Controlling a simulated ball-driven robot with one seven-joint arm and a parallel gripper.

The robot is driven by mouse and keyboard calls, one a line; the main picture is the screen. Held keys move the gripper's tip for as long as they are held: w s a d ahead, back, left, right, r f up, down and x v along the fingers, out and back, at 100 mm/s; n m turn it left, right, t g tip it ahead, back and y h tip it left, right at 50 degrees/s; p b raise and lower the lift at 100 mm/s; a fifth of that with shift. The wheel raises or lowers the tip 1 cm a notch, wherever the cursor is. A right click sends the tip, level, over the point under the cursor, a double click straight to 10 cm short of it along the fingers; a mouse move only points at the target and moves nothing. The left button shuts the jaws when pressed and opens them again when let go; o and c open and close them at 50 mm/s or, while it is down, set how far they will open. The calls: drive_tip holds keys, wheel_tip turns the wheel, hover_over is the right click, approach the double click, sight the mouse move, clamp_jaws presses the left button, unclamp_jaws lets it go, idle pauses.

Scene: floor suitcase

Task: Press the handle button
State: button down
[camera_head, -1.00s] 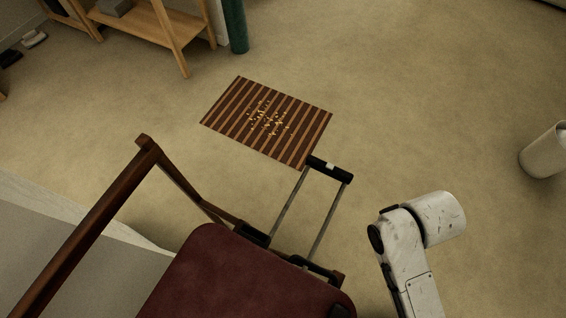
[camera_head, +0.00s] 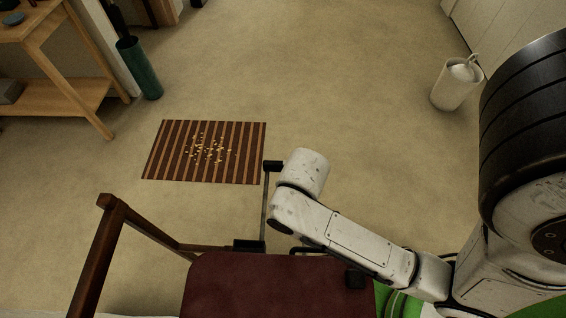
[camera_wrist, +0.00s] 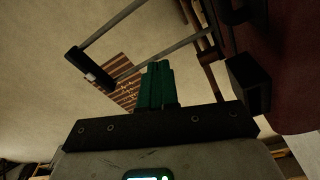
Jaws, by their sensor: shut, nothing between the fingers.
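The pull-out handle of the dark red suitcase (camera_head: 235,283) is raised on thin metal rods. In the head view the left end of its black grip (camera_head: 272,166) shows, and my arm hides the rest. In the wrist view the whole grip (camera_wrist: 78,62) is at upper left, with a small pale button (camera_wrist: 91,77) on it. My gripper (camera_wrist: 158,66) has dark green fingers, shut together and empty. In that picture the fingertips are to the right of the grip, apart from it. The fingers are hidden in the head view.
A brown wooden frame (camera_head: 98,240) stands left of the suitcase. A striped mat (camera_head: 165,152) with small yellowish bits lies beyond the handle. A white bin (camera_head: 450,95) stands at upper right, a wooden shelf (camera_head: 60,85) at upper left. Open carpet surrounds the mat.

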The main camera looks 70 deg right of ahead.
drive_tip(key=w+d+f+m+t+y+p, duration=0.1)
drive_tip(key=w+d+f+m+t+p, duration=0.15)
drive_tip(key=w+d, duration=0.3)
drive_tip(key=w+d+f+m+t+y+p, duration=0.1)
drive_tip(key=w+d+f+m+t+p, duration=0.2)
drive_tip(key=d, duration=0.4)
drive_tip(key=d+m+t+h+p, duration=0.2)
drive_tip(key=d+m, duration=0.2)
drive_tip(key=d, duration=0.6)
drive_tip(key=shift+w+d+r+t+h, duration=0.15)
drive_tip(key=shift+w+t+h, duration=0.05)
drive_tip(key=shift+t+h, duration=0.15)
wheel_tip(320, 180, down, 9)
drive_tip(key=b, duration=0.7)
drive_tip(key=shift+r+b, duration=0.1)
drive_tip(key=shift+b, duration=0.3)
idle(0.4)
drive_tip(key=shift+f+b, duration=0.35)
drive_tip(key=shift+f, duration=0.1)
